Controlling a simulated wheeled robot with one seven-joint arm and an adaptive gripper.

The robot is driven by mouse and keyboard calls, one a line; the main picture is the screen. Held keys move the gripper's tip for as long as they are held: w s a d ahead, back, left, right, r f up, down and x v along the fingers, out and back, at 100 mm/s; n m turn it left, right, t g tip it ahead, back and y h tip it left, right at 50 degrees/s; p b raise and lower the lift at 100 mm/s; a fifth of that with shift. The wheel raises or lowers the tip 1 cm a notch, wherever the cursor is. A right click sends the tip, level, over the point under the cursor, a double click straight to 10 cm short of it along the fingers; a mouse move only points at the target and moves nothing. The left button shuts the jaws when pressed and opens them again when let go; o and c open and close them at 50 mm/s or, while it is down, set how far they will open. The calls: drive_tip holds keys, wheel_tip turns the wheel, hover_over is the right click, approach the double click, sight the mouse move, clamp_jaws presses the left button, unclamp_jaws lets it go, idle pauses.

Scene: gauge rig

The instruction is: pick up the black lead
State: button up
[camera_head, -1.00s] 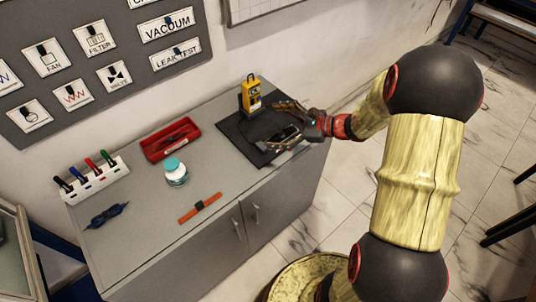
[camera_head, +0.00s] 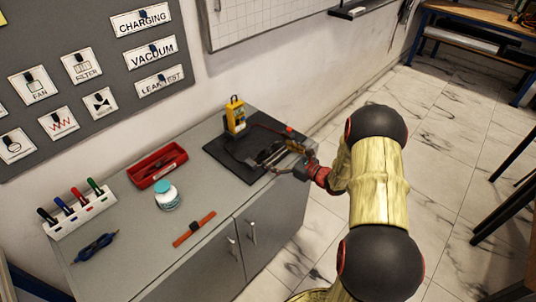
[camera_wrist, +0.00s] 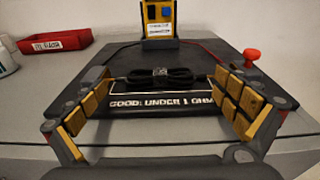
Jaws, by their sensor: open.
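The black lead (camera_wrist: 165,78) lies as a tied bundle on the black mat (camera_wrist: 150,53) in the wrist view, just above the printed words "GOOD: UNDER 1 OHM". My gripper (camera_wrist: 160,88) is open, with one padded finger on each side of the lead and a gap to it on both sides. Nothing is held. In the head view my gripper (camera_head: 272,152) is low over the right part of the mat. The lead is hard to make out there.
A yellow meter (camera_head: 235,115) stands at the mat's back, with a red lead running right to a red knob (camera_wrist: 251,54).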

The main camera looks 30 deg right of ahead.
sight(268, 151)
drive_tip(key=x, duration=0.2)
drive_tip(key=shift+w+f, duration=0.1)
drive_tip(key=shift+w, duration=0.15)
drive_tip(key=c, duration=1.3)
drive_tip(key=shift+r, duration=0.2)
